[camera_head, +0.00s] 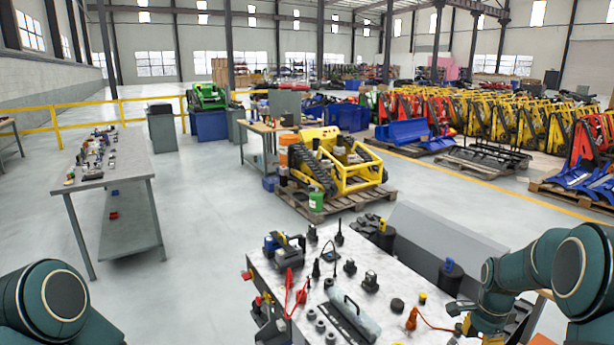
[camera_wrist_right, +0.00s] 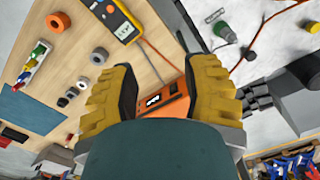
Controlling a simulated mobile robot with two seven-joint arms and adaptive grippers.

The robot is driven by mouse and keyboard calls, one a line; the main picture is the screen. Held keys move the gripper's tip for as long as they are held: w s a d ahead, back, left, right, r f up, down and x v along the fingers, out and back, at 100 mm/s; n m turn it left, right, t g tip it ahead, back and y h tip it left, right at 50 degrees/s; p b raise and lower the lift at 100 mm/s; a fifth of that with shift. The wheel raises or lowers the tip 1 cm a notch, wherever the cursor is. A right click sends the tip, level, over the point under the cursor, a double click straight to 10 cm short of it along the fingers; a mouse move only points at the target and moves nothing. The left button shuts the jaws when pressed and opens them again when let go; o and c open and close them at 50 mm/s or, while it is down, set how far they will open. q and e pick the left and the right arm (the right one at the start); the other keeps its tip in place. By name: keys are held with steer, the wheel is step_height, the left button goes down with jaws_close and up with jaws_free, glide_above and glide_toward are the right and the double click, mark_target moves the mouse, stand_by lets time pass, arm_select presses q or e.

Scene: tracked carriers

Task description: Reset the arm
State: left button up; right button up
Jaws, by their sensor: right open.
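My right arm (camera_head: 510,275) comes in at the lower right of the head view, bent, with its wrist low over the right end of the near workbench. My right gripper (camera_wrist_right: 165,85) shows in the right wrist view with its two yellow ridged fingers spread apart. An orange device (camera_wrist_right: 168,100) with a small display shows in the gap between the fingers; I cannot tell how far below them it lies. Nothing is seen pinched. Of my left arm (camera_head: 50,300), only a rounded dark green link shows at the lower left of the head view; its gripper is out of view.
The near workbench (camera_head: 385,312) holds dark tools, a red-handled tool and a grey case. In the wrist view a wooden surface bears a yellow multimeter (camera_wrist_right: 117,20) and several rolls. A grey table (camera_head: 125,165) stands left; open floor lies between. A yellow tracked carrier (camera_head: 335,160) stands beyond.

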steer(key=s+a+f+n+y, duration=0.15)
steer(key=a+f+n, duration=0.35)
steer(key=a+f, duration=0.6)
steer(key=s+a+f+n+y, duration=0.1)
steer(key=s+a+f+n, duration=0.45)
steer(key=s+a, duration=0.4)
steer(key=s+a+f+n+y, duration=0.2)
steer(key=s+a+f+n, duration=0.3)
steer(key=s+a, duration=0.45)
arm_select(q)
step_height(320, 180, down, 11)
steer(key=b, duration=1)
steer(key=shift+s+d+g, duration=0.2)
steer(key=shift+d+g, duration=0.2)
steer(key=shift+d, duration=0.05)
arm_select(e)
steer(key=w+a+f+t, duration=0.1)
steer(key=w+a+f, duration=0.1)
steer(key=w+f, duration=0.2)
steer(key=shift+w+a+f+n+t+h, duration=0.25)
steer(key=shift+a+f+n+t+h, duration=0.15)
steer(key=shift+f, duration=0.55)
arm_select(q)
steer(key=shift+r, duration=0.1)
steer(key=shift+d, duration=0.1)
arm_select(e)
steer(key=shift+d, duration=0.15)
